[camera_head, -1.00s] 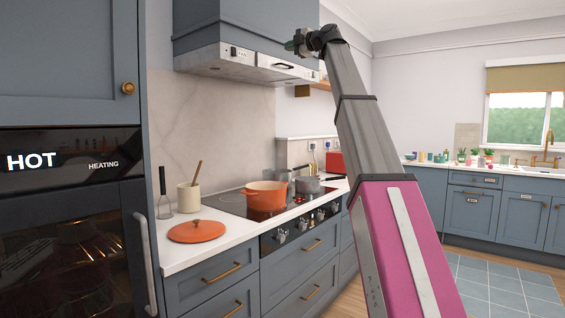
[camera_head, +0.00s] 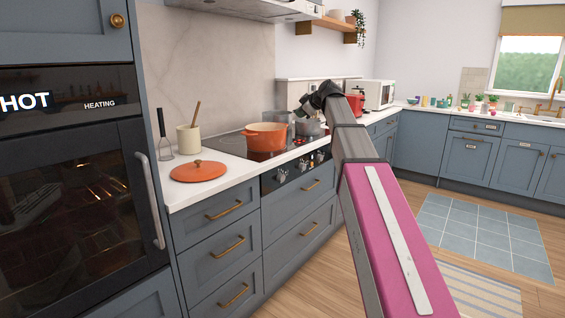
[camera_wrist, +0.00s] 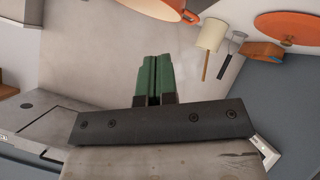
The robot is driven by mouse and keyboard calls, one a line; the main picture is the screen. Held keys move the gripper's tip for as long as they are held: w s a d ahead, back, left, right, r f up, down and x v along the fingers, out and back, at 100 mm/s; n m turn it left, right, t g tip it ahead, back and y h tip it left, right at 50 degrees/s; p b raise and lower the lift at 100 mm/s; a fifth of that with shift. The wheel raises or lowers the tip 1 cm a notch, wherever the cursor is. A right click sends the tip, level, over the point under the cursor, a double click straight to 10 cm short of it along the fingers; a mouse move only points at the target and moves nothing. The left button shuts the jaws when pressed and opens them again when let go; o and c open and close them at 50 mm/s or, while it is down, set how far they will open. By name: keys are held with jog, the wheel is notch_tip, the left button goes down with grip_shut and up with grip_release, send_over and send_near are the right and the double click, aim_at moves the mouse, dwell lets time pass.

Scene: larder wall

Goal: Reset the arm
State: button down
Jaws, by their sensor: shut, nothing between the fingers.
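My gripper (camera_head: 299,113) is at the end of my raised arm, in front of the hob in the head view and small there. In the wrist view its two green fingers (camera_wrist: 153,79) are together with nothing between them. An orange pot (camera_head: 266,136) stands on the hob to the left of and below the gripper, and a grey saucepan (camera_head: 311,127) is partly hidden behind it. The gripper looks apart from both, though the depth is hard to judge.
An orange lid (camera_head: 198,170) and a cream crock (camera_head: 188,140) are on the worktop left of the hob. The range hood (camera_head: 250,9) hangs above. An oven (camera_head: 75,190) reading HOT stands at left. A red appliance (camera_head: 355,104) and white microwave (camera_head: 379,94) are behind my arm.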

jog(key=s+d+f+m+g+h, duration=0.1)
jog(key=s+d+f+m, duration=0.3)
jog(key=f, duration=0.7)
jog(key=s+f+m+g+h, duration=0.15)
jog(key=s+f, duration=0.35)
jog(key=f, duration=0.7)
jog(key=s+d+f+m+g+h, duration=0.25)
jog(key=s+f, duration=0.25)
jog(key=f, duration=0.6)
jog(key=s+d+f+m+g+h, duration=0.1)
jog(key=s+d+f+m, duration=0.1)
jog(key=s+f, duration=0.8)
jog(key=s+d+f+m+g+h, duration=0.1)
jog(key=s+f+m, duration=0.4)
jog(key=s+f, duration=0.5)
jog(key=shift+s+d+f+g, duration=0.2)
jog(key=shift+s+d+g, duration=0.65)
jog(key=shift+s, duration=0.2)
